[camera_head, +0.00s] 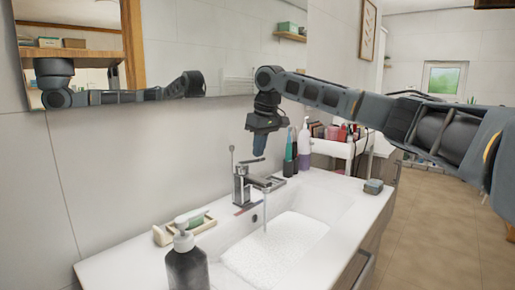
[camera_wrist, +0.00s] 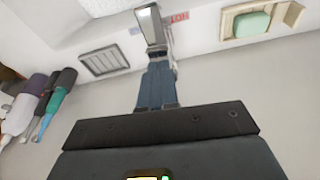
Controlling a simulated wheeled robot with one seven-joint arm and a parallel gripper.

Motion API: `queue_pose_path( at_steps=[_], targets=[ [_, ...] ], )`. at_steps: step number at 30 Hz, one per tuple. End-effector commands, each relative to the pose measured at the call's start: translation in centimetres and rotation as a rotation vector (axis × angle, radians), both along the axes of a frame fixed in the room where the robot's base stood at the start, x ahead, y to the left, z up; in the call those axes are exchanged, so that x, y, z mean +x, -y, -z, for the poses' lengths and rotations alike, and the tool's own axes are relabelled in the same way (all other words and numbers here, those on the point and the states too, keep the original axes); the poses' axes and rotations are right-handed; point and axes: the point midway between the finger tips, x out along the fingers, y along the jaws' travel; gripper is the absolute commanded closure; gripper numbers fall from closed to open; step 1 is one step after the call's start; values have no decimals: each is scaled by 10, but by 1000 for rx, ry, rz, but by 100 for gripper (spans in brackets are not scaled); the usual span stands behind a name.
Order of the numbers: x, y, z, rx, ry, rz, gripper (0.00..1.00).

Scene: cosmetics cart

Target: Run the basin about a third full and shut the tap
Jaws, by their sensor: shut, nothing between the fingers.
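The tap (camera_head: 242,186) stands at the back of the white basin (camera_head: 236,247), its flat lever (camera_head: 251,161) sticking out at the top. A thin stream of water (camera_head: 265,212) falls from the spout. Rippled water (camera_head: 278,247) covers the basin floor; its exact depth is hard to judge. My gripper (camera_head: 259,152) points down just above the tap lever, its fingers shut and empty. In the wrist view the closed fingers (camera_wrist: 157,82) point towards the tap (camera_wrist: 151,26); whether they touch the lever I cannot tell.
A dark pump bottle (camera_head: 186,264) stands at the front left, near a soap dish (camera_head: 196,226) with green soap. Bottles (camera_head: 304,146) stand behind the tap on the right. A small grey-green block (camera_head: 373,186) lies at the counter's right end. The wall and mirror are close behind.

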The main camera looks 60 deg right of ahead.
Motion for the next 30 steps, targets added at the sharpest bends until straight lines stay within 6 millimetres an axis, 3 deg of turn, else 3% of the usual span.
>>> queue_pose_path(
  at_steps=[1, 9, 30],
  targets=[
    [-3, -2, 10, -6, 36, -2, 100],
    [-12, -5, 23, -63, 194, 0, 100],
    [-12, -5, 15, -83, 239, 1, 100]
  ],
)
